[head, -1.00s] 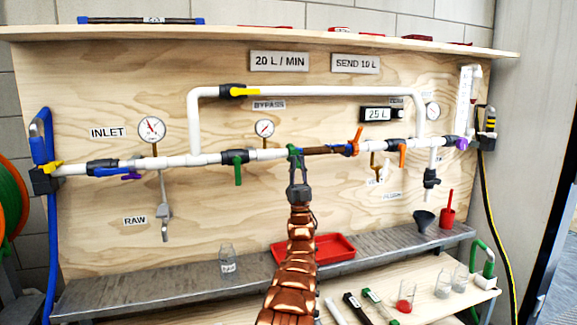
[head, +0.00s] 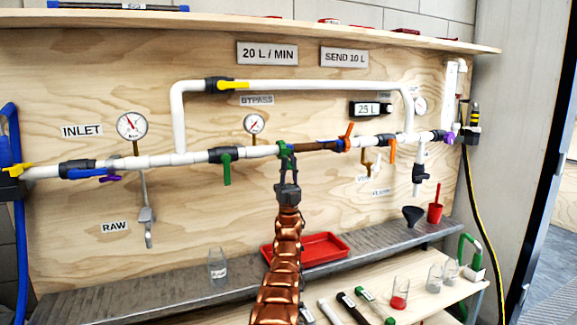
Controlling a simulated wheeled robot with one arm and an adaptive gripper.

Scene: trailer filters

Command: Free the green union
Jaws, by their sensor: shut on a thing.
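The green union (head: 284,148) sits on the white pipe run at the left end of a brown filter cartridge (head: 318,146). The union is still in line with the pipe. The fingertips partly hide it.
The bypass pipe (head: 310,89) runs above. A red tray (head: 305,249) lies on the grey shelf below.

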